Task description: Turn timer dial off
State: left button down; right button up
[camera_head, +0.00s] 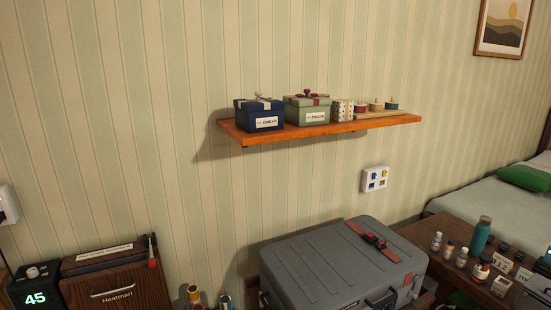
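A black box (34,285) with a lit display reading "45" stands at the lower left corner, partly cut off by the picture's bottom edge. A round dial (33,271) sits on its top; I take this box to be the timer, and its exact dial position is too small to read. Neither of my grippers shows in the head view.
A brown box (112,285) labelled "Heatmart" stands right beside the timer. A large grey case (335,262) fills the lower middle. A wall shelf (330,127) holds gift boxes. A table (440,242) with bottles and a bed (500,203) are at right.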

aim_at(33, 272)
jog(key=u, duration=1.65)
